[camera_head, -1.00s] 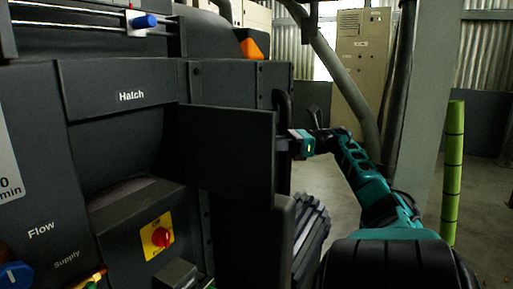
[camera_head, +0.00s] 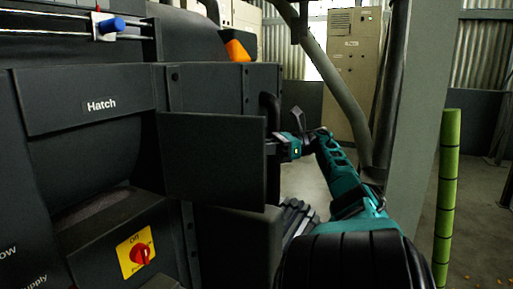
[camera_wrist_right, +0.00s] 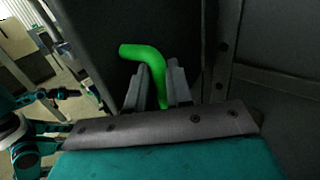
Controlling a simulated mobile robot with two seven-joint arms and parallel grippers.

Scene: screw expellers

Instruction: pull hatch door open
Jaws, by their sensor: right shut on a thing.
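The hatch door (camera_head: 212,160) is a dark flat panel standing out from the machine, swung open beside the recess under the "Hatch" label (camera_head: 101,105). My right gripper (camera_head: 273,147) is at the door's right edge in the head view. In the right wrist view my right gripper (camera_wrist_right: 158,88) is shut on a bent bright green handle (camera_wrist_right: 140,52), which stands between its two fingers against a dark panel. The handle is hidden behind the door in the head view. A teal arm of mine shows at the left of the wrist view, its gripper (camera_wrist_right: 68,93) small and unclear.
The machine front carries a red switch on a yellow plate (camera_head: 136,252) below the recess. A grey slanted post (camera_head: 338,80) and a green striped pole (camera_head: 447,185) stand to the right. Open floor lies between and beyond them.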

